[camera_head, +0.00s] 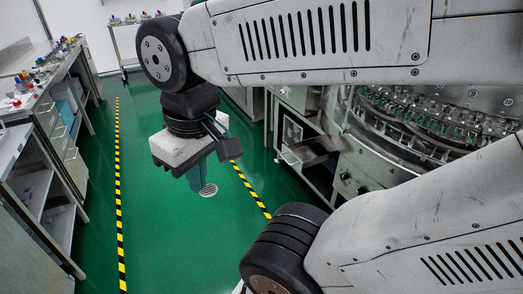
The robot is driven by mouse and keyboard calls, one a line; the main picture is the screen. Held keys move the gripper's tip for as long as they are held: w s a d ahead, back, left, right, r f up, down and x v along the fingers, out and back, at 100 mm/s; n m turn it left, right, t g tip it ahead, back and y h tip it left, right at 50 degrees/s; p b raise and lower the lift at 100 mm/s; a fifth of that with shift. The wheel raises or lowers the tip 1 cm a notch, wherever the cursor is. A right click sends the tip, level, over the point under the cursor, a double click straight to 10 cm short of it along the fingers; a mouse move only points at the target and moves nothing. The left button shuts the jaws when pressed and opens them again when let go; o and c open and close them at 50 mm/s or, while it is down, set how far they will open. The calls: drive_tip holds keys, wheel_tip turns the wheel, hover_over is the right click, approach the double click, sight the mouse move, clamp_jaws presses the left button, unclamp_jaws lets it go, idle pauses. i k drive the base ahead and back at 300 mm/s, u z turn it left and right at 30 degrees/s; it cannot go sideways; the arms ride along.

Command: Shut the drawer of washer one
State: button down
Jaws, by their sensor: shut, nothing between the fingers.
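The washer (352,140) is a large round steel machine at the right, with a ring of small glass vials or fittings inside its open top. A grey drawer (310,151) sticks out from its lower left side, so it looks open. My gripper (203,181) hangs from my arm at the centre left, pointing down over the green floor. It is shut and empty, to the left of the drawer and apart from it in the picture. My arm links cover much of the washer. I see no label that says which washer this is.
A long bench (42,98) with drawers, shelves and small coloured items runs along the left. Another bench (128,30) stands at the back. The green floor (160,235) between the yellow-black stripes is clear. My arm links fill the upper and lower right.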

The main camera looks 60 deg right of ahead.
sight(304, 155)
drive_tip(key=z, duration=0.15)
drive_tip(key=i, duration=0.7)
drive_tip(key=z, duration=1)
drive_tip(key=i, duration=0.5)
drive_tip(key=z, duration=0.55)
